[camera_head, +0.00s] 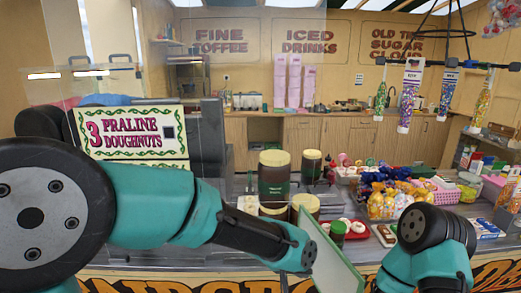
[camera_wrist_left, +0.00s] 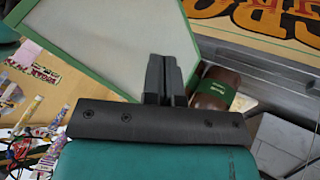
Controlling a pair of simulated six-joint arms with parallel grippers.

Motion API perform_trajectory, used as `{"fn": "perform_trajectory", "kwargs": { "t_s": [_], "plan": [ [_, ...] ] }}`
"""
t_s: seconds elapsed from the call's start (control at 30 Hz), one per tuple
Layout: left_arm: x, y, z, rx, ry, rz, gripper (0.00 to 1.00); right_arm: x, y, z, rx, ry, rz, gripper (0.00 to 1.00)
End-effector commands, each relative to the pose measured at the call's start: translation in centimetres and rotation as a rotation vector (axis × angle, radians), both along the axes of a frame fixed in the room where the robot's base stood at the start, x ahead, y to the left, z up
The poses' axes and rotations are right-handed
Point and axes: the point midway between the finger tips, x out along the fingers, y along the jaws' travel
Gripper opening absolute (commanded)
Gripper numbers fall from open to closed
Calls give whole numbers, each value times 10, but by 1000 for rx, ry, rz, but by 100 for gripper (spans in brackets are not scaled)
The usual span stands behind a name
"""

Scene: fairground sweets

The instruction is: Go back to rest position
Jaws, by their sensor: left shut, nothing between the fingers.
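My left gripper shows in the left wrist view (camera_wrist_left: 164,62). Its two dark fingers are together with nothing between them. In the head view my left arm crosses from the left, over the front of the counter, and its fingers cannot be made out there. The end of the arm is close to a pale, green-framed board (camera_head: 338,262). The board also fills the upper left of the left wrist view (camera_wrist_left: 105,40), beyond the fingers. My right arm shows at the lower right of the head view, but its gripper is out of the picture.
Brown jars with green labels (camera_head: 274,178) stand on the counter, close to my left arm. One shows beside the fingers in the left wrist view (camera_wrist_left: 216,91). A red tray (camera_head: 357,233), bagged sweets (camera_head: 385,203) and a praline doughnuts sign (camera_head: 131,134) are nearby. Sweet tubes (camera_head: 408,97) hang at right.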

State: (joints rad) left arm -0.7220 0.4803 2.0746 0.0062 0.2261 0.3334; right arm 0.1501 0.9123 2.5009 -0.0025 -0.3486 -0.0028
Motion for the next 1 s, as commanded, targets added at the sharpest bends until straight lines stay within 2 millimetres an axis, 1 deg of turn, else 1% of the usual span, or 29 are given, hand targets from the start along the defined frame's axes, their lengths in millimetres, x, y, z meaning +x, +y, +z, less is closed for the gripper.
{"fn": "perform_trajectory", "kwargs": {
  "t_s": [0.03, 0.2, 0.3, 0.43, 0.6, 1.0],
  "plan": [
    [2, 9, 0, -1, 2, 5, 0, 0, 0, 0, 0, 0, 0, 96],
    [8, 34, 0, -1, 0, 5, 0, 0, 0, 0, 0, 0, 0, 96],
    [11, 47, 0, 0, 0, 5, 0, 0, 0, 0, 0, 0, 0, 96],
    [14, 58, 0, 0, -1, 3, 0, 0, 0, 0, 0, 0, 0, 96],
    [15, 63, 0, 0, -1, 1, 0, 0, 0, 0, 0, 0, 0, 96],
    [14, 59, 0, 1, 0, 0, 0, 0, 0, 0, 0, 0, 0, 96]
  ]
}}
